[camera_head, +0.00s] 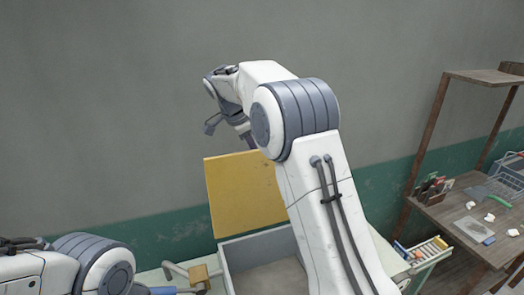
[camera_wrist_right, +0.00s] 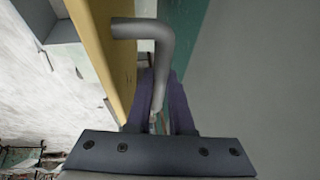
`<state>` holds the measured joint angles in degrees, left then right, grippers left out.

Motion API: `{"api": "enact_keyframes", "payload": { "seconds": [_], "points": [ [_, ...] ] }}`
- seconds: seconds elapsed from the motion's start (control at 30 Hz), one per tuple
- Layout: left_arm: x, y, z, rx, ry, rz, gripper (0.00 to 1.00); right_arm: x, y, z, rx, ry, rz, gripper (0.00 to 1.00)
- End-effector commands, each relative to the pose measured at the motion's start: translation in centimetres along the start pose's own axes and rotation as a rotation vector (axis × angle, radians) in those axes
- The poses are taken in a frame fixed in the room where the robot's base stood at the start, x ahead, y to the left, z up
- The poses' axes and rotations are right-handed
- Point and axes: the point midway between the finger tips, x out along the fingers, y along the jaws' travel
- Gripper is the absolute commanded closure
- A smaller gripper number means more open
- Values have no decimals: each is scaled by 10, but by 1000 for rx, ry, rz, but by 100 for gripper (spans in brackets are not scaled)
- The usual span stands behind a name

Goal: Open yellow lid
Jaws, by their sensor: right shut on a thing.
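The yellow lid (camera_head: 240,195) stands raised, close to upright, at the back of a grey box (camera_head: 258,248). In the right wrist view the lid (camera_wrist_right: 108,60) shows nearly edge-on, with a bent grey handle (camera_wrist_right: 152,42) beside it. My right gripper (camera_wrist_right: 160,88) is shut on this handle, its dark fingers on either side of the rod. In the head view my right gripper (camera_head: 228,124) is above the lid's top edge, and my right arm covers the lid's right part. Only a sliver of what may be my left gripper (camera_head: 165,290) shows at the bottom edge.
A small wooden block with a pale rod (camera_head: 198,273) lies left of the box. A tray of colored items (camera_head: 428,250) is to the right. A wooden shelf unit (camera_head: 465,205) with a wire basket (camera_head: 498,188) stands far right. The wall is close behind the lid.

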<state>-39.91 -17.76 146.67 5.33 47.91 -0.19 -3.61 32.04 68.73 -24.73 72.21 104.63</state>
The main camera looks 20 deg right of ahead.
Motion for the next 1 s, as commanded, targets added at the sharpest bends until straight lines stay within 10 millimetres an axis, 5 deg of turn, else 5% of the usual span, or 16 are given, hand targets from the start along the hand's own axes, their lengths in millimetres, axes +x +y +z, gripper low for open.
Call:
{"api": "enact_keyframes", "payload": {
  "seconds": [0.4, 0.97, 1.0],
  "points": [
    [-20, 2, -1, -1, -1, 0, 63, 15, -45, 6, -1, 1, 0, 100],
    [-22, 2, -1, -1, -1, 0, 63, 16, -50, 5, 2, 0, -3, 100],
    [-22, 2, -1, -1, -1, 0, 63, 16, -50, 5, 2, 0, -3, 65]
  ]
}}
